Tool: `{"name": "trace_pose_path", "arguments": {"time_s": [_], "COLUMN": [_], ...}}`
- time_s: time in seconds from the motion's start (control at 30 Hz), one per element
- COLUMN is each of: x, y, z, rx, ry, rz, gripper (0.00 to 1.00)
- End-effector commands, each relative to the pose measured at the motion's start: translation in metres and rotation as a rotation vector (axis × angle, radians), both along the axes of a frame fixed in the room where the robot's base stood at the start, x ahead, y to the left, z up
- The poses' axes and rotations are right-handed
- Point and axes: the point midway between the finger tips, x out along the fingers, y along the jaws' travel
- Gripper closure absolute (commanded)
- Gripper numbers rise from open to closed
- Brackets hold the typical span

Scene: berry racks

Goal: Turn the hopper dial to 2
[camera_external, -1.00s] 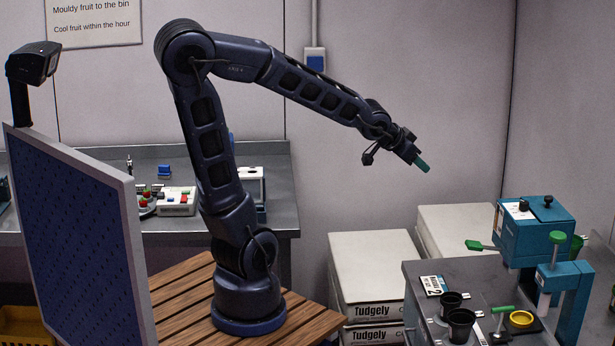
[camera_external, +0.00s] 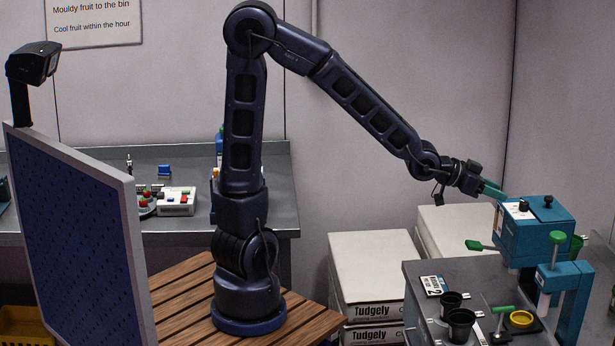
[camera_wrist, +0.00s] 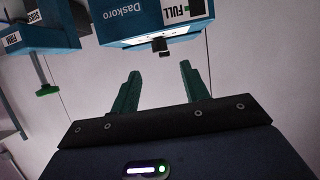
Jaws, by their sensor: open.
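The teal hopper box (camera_external: 535,235) stands on the grey bench at the right of the external view. A black dial (camera_external: 523,206) sits on a white label on its top, with another black knob (camera_external: 548,201) beside it. My gripper (camera_external: 496,190) is just left of and slightly above the hopper's top, apart from the dial. In the wrist view my two green fingers (camera_wrist: 160,82) are spread and empty. The hopper (camera_wrist: 150,25) appears upside down there with a "FULL" label, and a black knob (camera_wrist: 160,46) lies beyond the gap between the fingers. The dial's setting is too small to read.
A green-handled lever (camera_external: 474,245) sticks out left of the hopper. A teal press stand (camera_external: 565,280) with a green knob is in front. White boxes (camera_external: 370,265) stand to the left.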

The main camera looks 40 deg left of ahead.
Motion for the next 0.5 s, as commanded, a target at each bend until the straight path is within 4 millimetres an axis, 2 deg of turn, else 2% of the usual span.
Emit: {"name": "trace_pose_path", "arguments": {"time_s": [0.5], "x": [0.029], "y": [-0.033], "z": [-0.018], "rx": [-0.002], "ry": [0.002], "rz": [-0.001], "gripper": [0.55]}}
